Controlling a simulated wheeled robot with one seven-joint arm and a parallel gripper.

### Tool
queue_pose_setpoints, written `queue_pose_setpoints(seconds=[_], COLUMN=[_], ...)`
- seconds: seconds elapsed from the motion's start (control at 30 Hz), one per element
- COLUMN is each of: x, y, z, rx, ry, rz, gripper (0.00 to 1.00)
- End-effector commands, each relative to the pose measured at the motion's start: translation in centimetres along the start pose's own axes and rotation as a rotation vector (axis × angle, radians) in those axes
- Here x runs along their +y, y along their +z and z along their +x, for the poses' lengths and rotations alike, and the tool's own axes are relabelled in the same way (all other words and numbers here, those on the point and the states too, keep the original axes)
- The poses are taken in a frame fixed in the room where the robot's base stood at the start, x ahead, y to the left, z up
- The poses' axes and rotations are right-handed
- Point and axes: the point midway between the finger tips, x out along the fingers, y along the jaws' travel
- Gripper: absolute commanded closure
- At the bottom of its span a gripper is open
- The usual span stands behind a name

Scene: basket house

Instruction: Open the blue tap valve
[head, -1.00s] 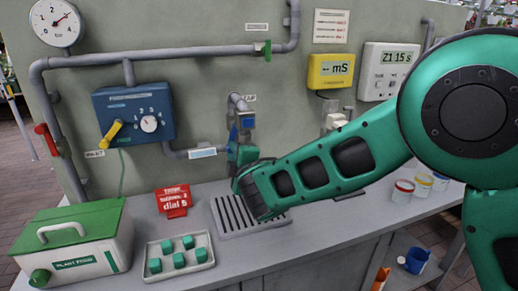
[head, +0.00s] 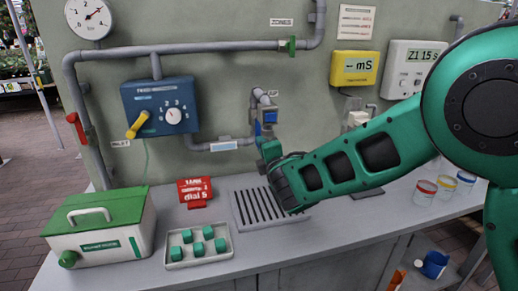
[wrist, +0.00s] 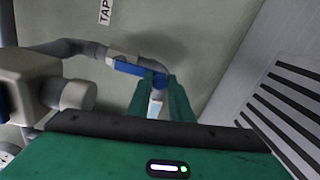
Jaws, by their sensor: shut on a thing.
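The blue tap valve (head: 268,117) is on the grey pipe outlet by the TAP label, above the slotted drain grate (head: 244,212). In the wrist view its blue lever (wrist: 130,69) runs from the grey pipe toward my fingertips. My gripper (head: 268,150) is just below the tap, reaching in from the right. In the wrist view the two green fingers of my gripper (wrist: 160,92) are shut on the end of the blue lever. The fingers partly hide the lever's end, and my wrist hides part of the grate in the head view.
A blue dial box (head: 160,107) with a yellow lever hangs left of the tap. A red sign (head: 195,191), a tray of green cubes (head: 227,244) and a green-lidded box (head: 98,228) stand on the counter. A green-handled valve (head: 292,45) is on the upper pipe.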

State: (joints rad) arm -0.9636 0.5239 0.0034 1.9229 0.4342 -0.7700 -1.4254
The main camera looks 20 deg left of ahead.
Motion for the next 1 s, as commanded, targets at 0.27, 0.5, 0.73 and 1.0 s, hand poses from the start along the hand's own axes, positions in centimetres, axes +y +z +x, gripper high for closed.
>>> queue_pose_setpoints(seconds=[0.27,0.5,0.73,1.0], x=[-0.7,-0.4,-0.2,-0.3], y=[-0.2,0.1,0.1,0.0], z=[-0.2,-0.1,-1.3,-6.2], rx=[0.004,0.001,0.000,0.004], ry=[-0.013,-0.007,-0.005,-0.006], rz=[0.000,0.001,0.002,0.001], gripper=[0.64,0.62,0.62,0.62])
